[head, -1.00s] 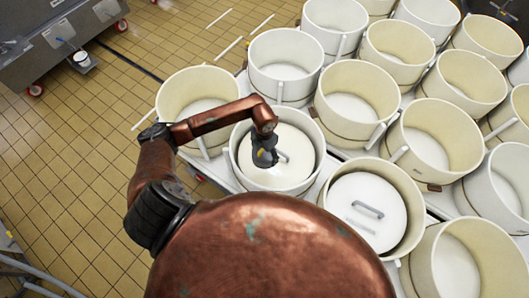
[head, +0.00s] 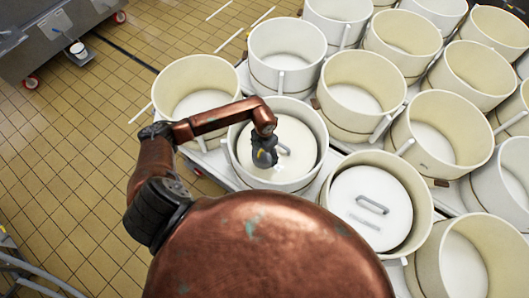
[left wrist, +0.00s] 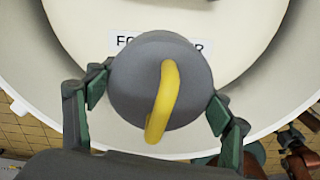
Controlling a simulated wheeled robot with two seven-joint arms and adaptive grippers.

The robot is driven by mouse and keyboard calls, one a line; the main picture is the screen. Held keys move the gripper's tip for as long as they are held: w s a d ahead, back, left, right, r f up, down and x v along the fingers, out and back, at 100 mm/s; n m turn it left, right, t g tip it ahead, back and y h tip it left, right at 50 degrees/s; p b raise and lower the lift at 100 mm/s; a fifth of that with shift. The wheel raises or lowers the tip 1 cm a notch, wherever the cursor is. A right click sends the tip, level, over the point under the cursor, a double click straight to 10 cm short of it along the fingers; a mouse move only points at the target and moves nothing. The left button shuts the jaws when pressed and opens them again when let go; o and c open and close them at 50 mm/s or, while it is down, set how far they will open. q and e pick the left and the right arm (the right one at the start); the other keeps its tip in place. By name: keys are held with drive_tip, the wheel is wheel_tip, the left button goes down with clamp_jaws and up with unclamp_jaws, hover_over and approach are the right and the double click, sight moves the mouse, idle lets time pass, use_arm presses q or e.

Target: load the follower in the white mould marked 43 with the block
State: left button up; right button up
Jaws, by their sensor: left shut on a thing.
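The block is a round grey weight with a yellow handle (left wrist: 160,95), and it covers part of the follower's label in the left wrist view. In the head view the block (head: 265,159) is small and dark, over a white follower (head: 293,133) in a white mould (head: 319,138). My left gripper (left wrist: 150,104) is shut on the block's sides. I cannot tell whether the block touches the follower. The follower's handle (head: 284,148) shows just right of the gripper. No mark 43 is readable.
A cream mould (head: 424,212) to the right holds another white follower (head: 347,190) with a grey handle. Several open moulds crowd the table beyond. Tiled floor (head: 70,150) is open at left, with a grey machine (head: 60,30) behind.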

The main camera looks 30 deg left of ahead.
use_arm(q)
drive_tip(key=shift+w+f+b, duration=0.1)
drive_tip(key=shift+f+b, duration=1.3)
drive_tip(key=shift+f, duration=0.7)
drive_tip(key=shift+f+b, duration=0.55)
drive_tip(key=shift+f, duration=0.25)
drive_tip(key=o, duration=2.2)
drive_tip(key=shift+f, duration=0.1)
drive_tip(key=shift+s, duration=0.2)
drive_tip(key=shift+w+r+p, duration=0.1)
drive_tip(key=shift+r+p, duration=2.25)
drive_tip(key=shift+r, duration=1.15)
